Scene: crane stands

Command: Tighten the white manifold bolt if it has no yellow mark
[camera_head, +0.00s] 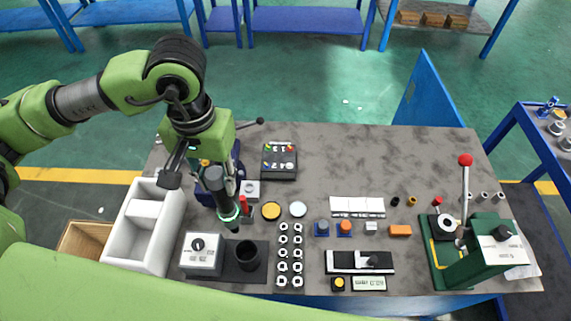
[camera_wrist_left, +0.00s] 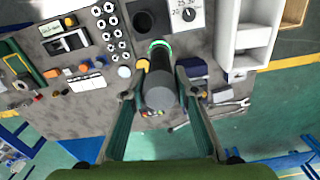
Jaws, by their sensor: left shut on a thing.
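My left gripper (camera_head: 203,168) is shut on a dark cylindrical power tool (camera_head: 222,196), which has a lit green ring near its lower end. The left wrist view also shows the tool (camera_wrist_left: 158,92) between the fingers of the left gripper (camera_wrist_left: 157,98). Its tip is held over the bench beside a black cup-like holder (camera_head: 249,254); whether they touch is unclear. Two columns of white round pieces with dark centres (camera_head: 290,254) stand right of the holder. I cannot tell which part is the white manifold bolt, nor see a yellow mark on one. A dark blue fixture (camera_head: 236,163) is partly hidden behind my gripper. My right gripper is out of view.
A grey dial box (camera_head: 203,254) stands left of the holder, and a white bin (camera_head: 148,226) stands farther left. A green lever press (camera_head: 478,258) stands at the right. The grey bench (camera_head: 390,160) is clear at its back right.

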